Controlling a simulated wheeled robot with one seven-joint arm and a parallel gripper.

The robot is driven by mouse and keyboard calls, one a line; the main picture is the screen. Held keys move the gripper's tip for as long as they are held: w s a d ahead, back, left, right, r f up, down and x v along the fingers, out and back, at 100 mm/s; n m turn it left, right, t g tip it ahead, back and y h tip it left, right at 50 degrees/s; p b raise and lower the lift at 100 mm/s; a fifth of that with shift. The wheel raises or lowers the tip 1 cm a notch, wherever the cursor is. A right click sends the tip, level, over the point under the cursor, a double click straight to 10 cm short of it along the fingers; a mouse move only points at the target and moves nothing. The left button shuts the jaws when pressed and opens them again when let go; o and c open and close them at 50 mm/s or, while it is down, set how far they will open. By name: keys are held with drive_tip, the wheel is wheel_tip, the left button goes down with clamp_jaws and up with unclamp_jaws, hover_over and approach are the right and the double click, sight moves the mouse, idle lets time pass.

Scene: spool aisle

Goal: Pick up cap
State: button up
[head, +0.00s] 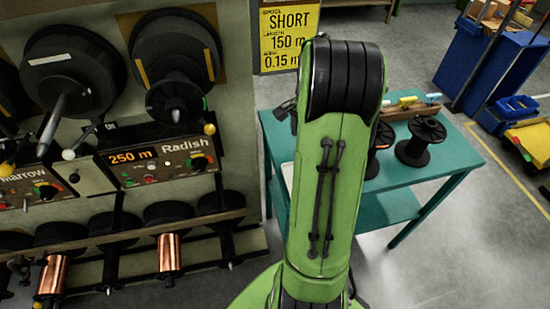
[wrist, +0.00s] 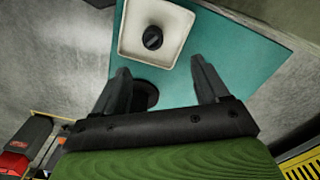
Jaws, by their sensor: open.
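In the wrist view, a small black round cap (wrist: 152,38) with a ridge across its top sits in a cream square tray (wrist: 179,17) on the teal table (wrist: 234,52). My gripper (wrist: 160,66) is open, its two dark fingers spread on either side of the view. Nothing shows held between them. The cap lies beyond the fingertips, roughly between them in the picture and apart from them. In the head view, my green arm hides most of the tray and the cap.
In the wrist view, a dark round object (wrist: 145,95) shows partly behind my left finger. In the head view, black spools (head: 420,141) stand on the table's right side. A machine panel (head: 160,163) with spools is at left; blue bins (head: 497,65) stand at right.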

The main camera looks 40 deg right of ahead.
drive_tip(key=shift+m, duration=0.3)
drive_tip(key=f, duration=0.3)
drive_tip(key=f+b, duration=0.1)
drive_tip(key=f, duration=0.2)
drive_tip(key=s+f, duration=0.1)
drive_tip(key=f, duration=0.3)
drive_tip(key=shift+s+d, duration=0.1)
drive_tip(key=shift+d, duration=0.2)
drive_tip(key=f, duration=0.4)
drive_tip(key=f+b, duration=0.1)
drive_tip(key=f, duration=0.1)
drive_tip(key=shift+s, duration=0.25)
drive_tip(key=shift+a, duration=0.1)
drive_tip(key=shift+c, duration=0.3)
drive_tip(key=c, duration=1.2)
